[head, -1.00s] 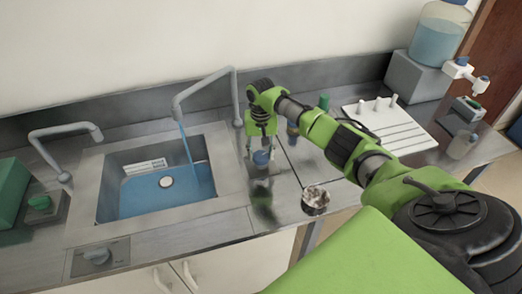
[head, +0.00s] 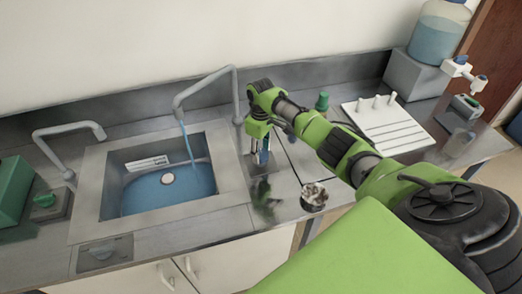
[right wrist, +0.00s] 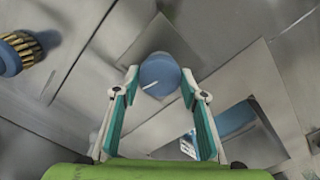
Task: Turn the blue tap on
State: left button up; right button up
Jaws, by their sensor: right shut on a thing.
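The blue tap (right wrist: 160,72) is a round blue knob on a square metal plate, seen from above in the right wrist view. It also shows small in the head view (head: 263,158), right of the sink, partly covered by the fingers. My right gripper (right wrist: 159,84) points down at the knob and is shut on it, with one fingertip on each side. In the head view the right gripper (head: 260,150) is seen side-on. Water runs from the spout (head: 182,121) of the right faucet into the sink (head: 235,180). My left gripper is not in view.
A green knob (head: 44,200) sits by the left faucet (head: 70,132). A round metal container (head: 314,197) stands near the counter's front edge. A green-capped bottle (head: 322,102) and a white rack (head: 405,132) stand behind and right of my arm.

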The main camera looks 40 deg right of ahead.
aim_at(261, 153)
jog(key=n, duration=0.5)
jog(key=shift+f+n, duration=0.1)
jog(key=shift+n, duration=0.2)
jog(key=shift+n+b, duration=0.3)
jog(key=shift+n, duration=1.9)
jog(key=o, duration=1.1)
jog(key=shift+r, duration=0.2)
notch_tip(261, 153, up, 12)
jog(key=shift+f, duration=0.15)
